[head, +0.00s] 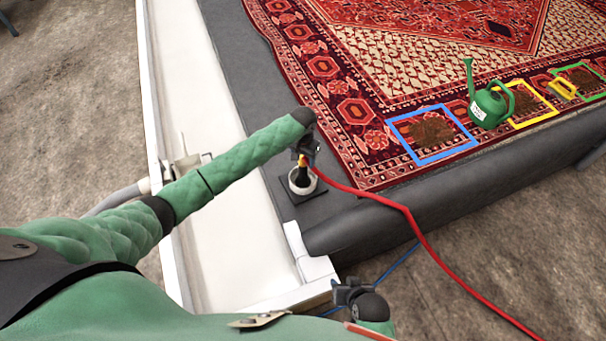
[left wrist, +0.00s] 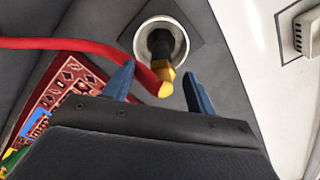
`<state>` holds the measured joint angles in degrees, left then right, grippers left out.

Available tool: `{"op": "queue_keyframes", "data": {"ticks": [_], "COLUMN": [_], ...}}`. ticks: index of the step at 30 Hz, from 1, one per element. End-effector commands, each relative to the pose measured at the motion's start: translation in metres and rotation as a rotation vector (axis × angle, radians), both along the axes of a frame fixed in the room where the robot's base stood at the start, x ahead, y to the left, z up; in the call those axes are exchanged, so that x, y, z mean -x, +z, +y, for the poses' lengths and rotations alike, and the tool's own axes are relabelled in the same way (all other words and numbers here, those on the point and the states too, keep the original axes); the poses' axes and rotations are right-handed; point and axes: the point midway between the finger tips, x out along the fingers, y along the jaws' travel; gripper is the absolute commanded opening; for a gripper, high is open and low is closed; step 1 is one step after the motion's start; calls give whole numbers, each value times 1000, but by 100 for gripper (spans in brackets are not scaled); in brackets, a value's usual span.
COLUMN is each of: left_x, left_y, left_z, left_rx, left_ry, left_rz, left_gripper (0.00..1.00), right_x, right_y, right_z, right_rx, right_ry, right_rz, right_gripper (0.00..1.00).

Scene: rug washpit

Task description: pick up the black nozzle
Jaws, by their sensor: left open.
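The black nozzle (left wrist: 160,43) stands nose-down in a round pale cup (left wrist: 183,40), which also shows in the head view (head: 303,190). A yellow fitting (left wrist: 166,74) tops the nozzle and joins the red hose (left wrist: 60,43). My left gripper (left wrist: 160,82) is open, its two blue fingers apart on either side of the yellow fitting in the left wrist view. I cannot tell whether they touch it. In the head view my left gripper (head: 305,152) is right above the cup and hides part of the nozzle. My right gripper (head: 348,291) is low, away from the cup.
The red hose runs right and down across the dark platform edge (head: 440,172). A patterned rug (head: 350,110) lies beside the cup, with blue, yellow and green frames and a green watering can (head: 488,107). A white trough (head: 190,80) lies left.

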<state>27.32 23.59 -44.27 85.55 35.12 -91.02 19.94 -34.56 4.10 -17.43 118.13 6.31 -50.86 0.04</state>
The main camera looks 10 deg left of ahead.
Motion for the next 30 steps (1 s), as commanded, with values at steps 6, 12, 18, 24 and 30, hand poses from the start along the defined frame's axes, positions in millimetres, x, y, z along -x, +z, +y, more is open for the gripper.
{"op": "queue_keyframes", "data": {"ticks": [6,12,18,24,30], "left_x": [-10,-9,-9,-9,-9], "left_y": [-28,-46,-48,-48,-47], "left_z": [2,1,1,2,1], "left_rx": [-1,0,0,0,1], "left_ry": [1,0,0,0,0], "left_rz": [2,0,-1,-1,-2], "left_gripper": [56,56,56,29,9], "right_x": [0,0,0,0,0], "right_y": [2,1,1,1,1], "right_z": [0,0,1,1,0], "right_rx": [0,0,-1,-1,-1], "right_ry": [0,0,1,1,1], "right_rz": [1,0,1,1,1], "right_gripper": [36,36,36,36,36]}}
